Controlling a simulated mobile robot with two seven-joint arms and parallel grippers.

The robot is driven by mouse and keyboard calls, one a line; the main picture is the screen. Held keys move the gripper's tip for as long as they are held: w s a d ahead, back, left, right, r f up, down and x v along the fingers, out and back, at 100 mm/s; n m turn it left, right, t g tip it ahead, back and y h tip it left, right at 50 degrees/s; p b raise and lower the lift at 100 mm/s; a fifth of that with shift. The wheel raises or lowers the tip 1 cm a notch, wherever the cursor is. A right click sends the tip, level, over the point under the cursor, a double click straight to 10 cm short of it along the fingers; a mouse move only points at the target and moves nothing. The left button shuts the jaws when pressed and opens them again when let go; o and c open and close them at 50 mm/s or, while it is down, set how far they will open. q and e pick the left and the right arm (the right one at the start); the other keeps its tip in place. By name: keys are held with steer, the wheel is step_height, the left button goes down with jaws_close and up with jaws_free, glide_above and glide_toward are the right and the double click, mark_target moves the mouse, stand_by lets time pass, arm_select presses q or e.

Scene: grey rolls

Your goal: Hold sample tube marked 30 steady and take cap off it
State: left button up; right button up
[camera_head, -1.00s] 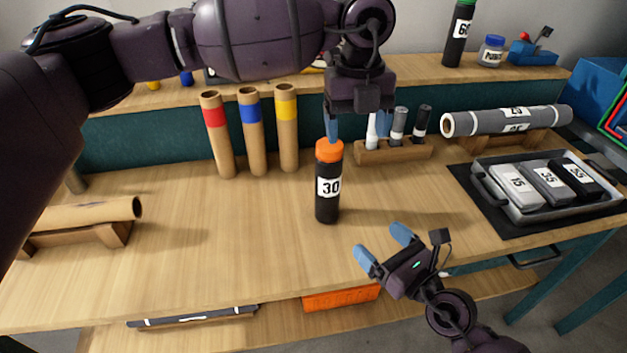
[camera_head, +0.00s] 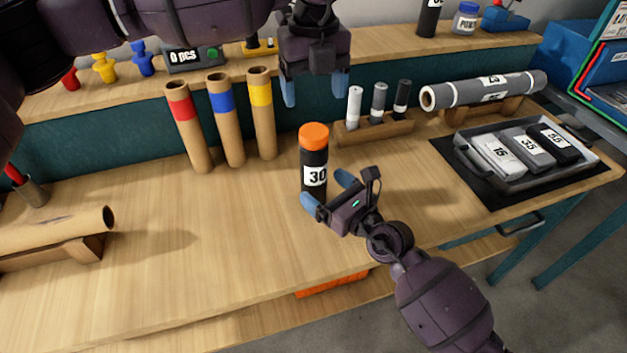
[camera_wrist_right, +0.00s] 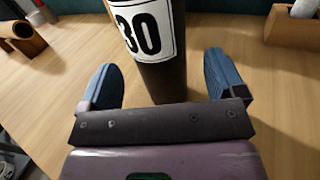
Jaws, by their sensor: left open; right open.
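The sample tube marked 30 (camera_head: 315,173) stands upright on the table, black with a white label. Its orange cap (camera_head: 314,136) is on top. My right gripper (camera_head: 328,190) is open low at the tube's near side. In the right wrist view the tube (camera_wrist_right: 158,75) stands between and just beyond the two blue fingertips (camera_wrist_right: 160,82), with space on both sides. My left gripper (camera_head: 314,93) is open and empty above the cap, fingers pointing down, apart from it.
Three cardboard tubes with red, blue and yellow bands (camera_head: 228,118) stand at the left. A marker block (camera_head: 374,131) is behind the tube. A tray with grey packs (camera_head: 480,165) lies right.

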mark_target(323, 187)
steer(key=shift+x, duration=1.95)
